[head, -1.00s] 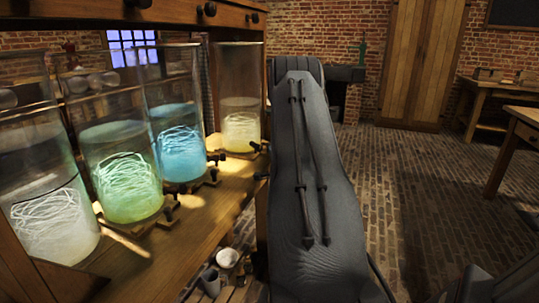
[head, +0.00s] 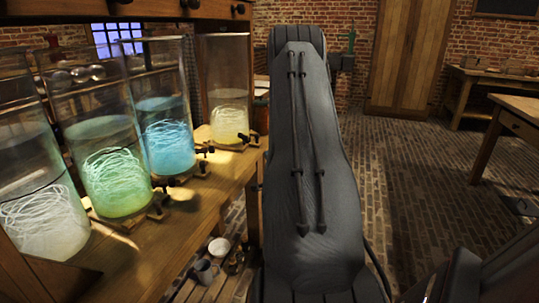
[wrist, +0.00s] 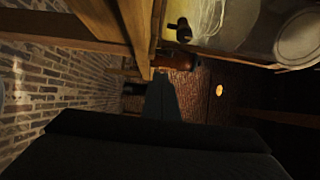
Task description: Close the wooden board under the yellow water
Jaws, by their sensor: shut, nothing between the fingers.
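The glass jar of yellow water (head: 229,115) stands at the far end of the bench in the head view. Dark tap fittings (head: 248,140) sit at its foot. I cannot clearly make out the wooden board under it. In the wrist view, which is turned on its side, the yellow jar (wrist: 210,16) shows at the top with a dark knob (wrist: 181,31) beside it. My gripper (wrist: 161,80) is shut and empty, with its tips close to a wooden edge of the bench (wrist: 141,35) in that view; contact cannot be told. In the head view my arm hides it.
Blue (head: 168,145), green (head: 115,180) and whitish (head: 45,215) jars stand nearer along the bench (head: 150,250). A mug (head: 205,271) and a white bowl (head: 219,247) are low beneath the bench. Brick floor (head: 420,190) on the right is open, up to a wooden table (head: 515,110).

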